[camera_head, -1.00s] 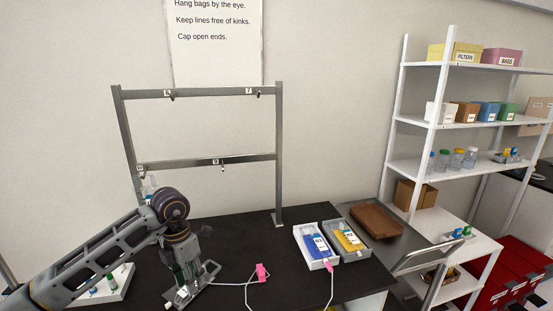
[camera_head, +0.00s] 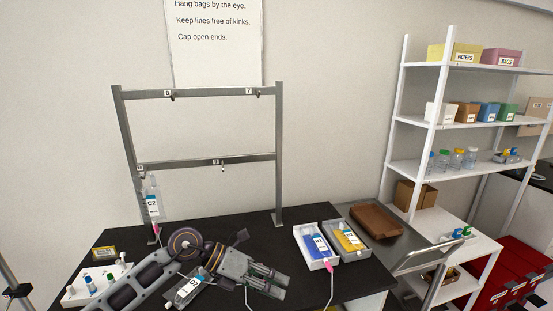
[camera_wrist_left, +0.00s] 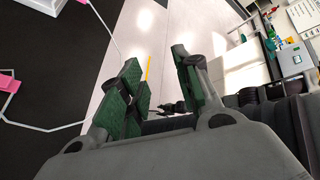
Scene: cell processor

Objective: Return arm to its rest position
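My left arm comes in from the lower left in the head view and lies low over the front of the black table (camera_head: 118,238). My left gripper (camera_head: 280,285) points right, near the table's front edge. In the left wrist view its green-padded fingers (camera_wrist_left: 155,75) stand apart, with nothing between them and pale floor visible beyond. A clear labelled bag or pouch (camera_head: 190,290) lies on the table beside the arm, partly hidden by it. My right gripper is not in view.
A metal rack (camera_head: 281,150) stands at the back with a labelled clear bag (camera_head: 152,202) hanging at its left. Trays with a blue bag (camera_head: 316,243) and a yellow bag (camera_head: 346,237) sit to the right. A white tube holder (camera_head: 75,296) is at left. Thin tubing crosses the table.

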